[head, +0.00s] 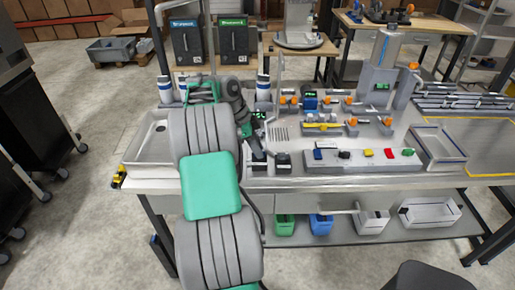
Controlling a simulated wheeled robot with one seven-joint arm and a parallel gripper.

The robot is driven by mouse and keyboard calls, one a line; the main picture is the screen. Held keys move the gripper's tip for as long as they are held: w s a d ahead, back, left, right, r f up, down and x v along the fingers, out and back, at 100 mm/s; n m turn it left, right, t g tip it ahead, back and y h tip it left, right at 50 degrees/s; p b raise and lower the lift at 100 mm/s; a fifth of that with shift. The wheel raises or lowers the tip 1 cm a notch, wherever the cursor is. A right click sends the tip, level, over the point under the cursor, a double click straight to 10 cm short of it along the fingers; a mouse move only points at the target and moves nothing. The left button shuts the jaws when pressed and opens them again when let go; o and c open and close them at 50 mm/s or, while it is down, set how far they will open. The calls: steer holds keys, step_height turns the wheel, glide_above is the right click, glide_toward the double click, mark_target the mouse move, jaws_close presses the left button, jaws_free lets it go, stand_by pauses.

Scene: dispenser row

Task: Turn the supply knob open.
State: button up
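My gripper (258,154) is small and partly hidden behind my own arm. It points down over the front middle of the bench, and I cannot tell whether its fingers are open or shut. A dark block with a rounded top (283,160) stands just right of it; I cannot tell whether they touch. Several orange knobs (352,122) sit on the valve and pipe assembly behind and to the right. No label tells me which one is the supply knob, and its turn position is too small to read.
A panel with coloured buttons (368,154) lies along the bench front. A grey tray (438,146) is at right, and a sink basin (150,140) at left, partly behind my arm. A cylinder dispenser (384,66) rises behind. Bins (321,224) stand on the lower shelf.

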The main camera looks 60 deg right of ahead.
jaws_close()
stand_by(0.5)
steer(key=n+b, duration=0.2)
steer(key=n+t+h+b, duration=0.1)
steer(key=n+b, duration=0.1)
steer(key=shift+s+f+b, duration=0.15)
steer(key=shift+f+b, duration=0.05)
steer(key=shift+b, duration=0.15)
steer(key=n+b, duration=0.1)
steer(key=n, duration=0.1)
steer(key=n+t+h+b, duration=0.1)
steer(key=n+b, duration=0.1)
steer(key=shift+s+a+n+t+b, duration=0.1)
steer(key=shift+s+n+t+b, duration=0.05)
steer(key=shift+n+t+b, duration=0.2)
steer(key=n+t+b, duration=0.1)
steer(key=n, duration=0.1)
steer(key=n+b, duration=0.1)
steer(key=n, duration=0.1)
steer(key=shift+s+r+n+t+h, duration=0.1)
steer(key=shift+r+n+t+h, duration=0.05)
steer(key=shift+n+t+h, duration=0.2)
steer(key=shift+r+n+t+b, duration=0.1)
steer(key=shift+n+t+b, duration=0.6)
steer(key=shift+n, duration=1.5)
steer(key=shift+o, duration=1.4)
jaws_free()
steer(key=shift+y, duration=0.45)
